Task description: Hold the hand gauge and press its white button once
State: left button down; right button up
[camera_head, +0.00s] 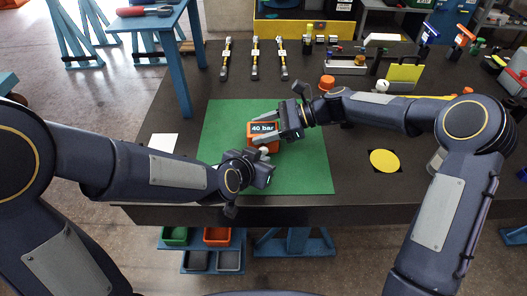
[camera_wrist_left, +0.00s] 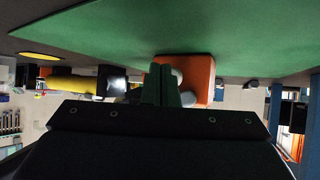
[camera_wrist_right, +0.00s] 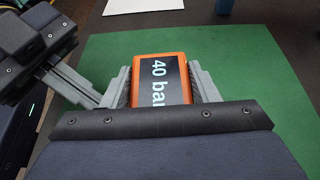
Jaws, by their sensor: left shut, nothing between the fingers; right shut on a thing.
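The hand gauge (camera_head: 264,140) is a small orange box whose dark screen reads "40 bar". It is over the green mat. My right gripper (camera_head: 266,132) is shut on it, one finger on each side; the right wrist view shows the same hold on the gauge (camera_wrist_right: 162,58). My left gripper (camera_head: 262,160) is shut and empty at the gauge's near side. A white round button (camera_head: 264,150) shows between gauge and left gripper. In the left wrist view the closed fingertips (camera_wrist_left: 163,72) overlap the orange body (camera_wrist_left: 201,70) and a pale round part; I cannot tell whether they touch.
The green mat (camera_head: 225,125) lies on the dark table (camera_head: 360,190). A white card (camera_head: 162,142) lies left, a yellow disc (camera_head: 385,160) right. A blue stand (camera_head: 180,70) rises at the left. The right part of the mat is clear.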

pick_arm(q)
jog(key=shift+w, duration=0.7)
dwell(0.9)
jog(key=shift+s, duration=1)
jog(key=shift+s+d, duration=0.1)
jog(key=shift+s, duration=2.45)
pick_arm(e)
jog(key=o, duration=1.2)
jog(key=shift+c, duration=0.2)
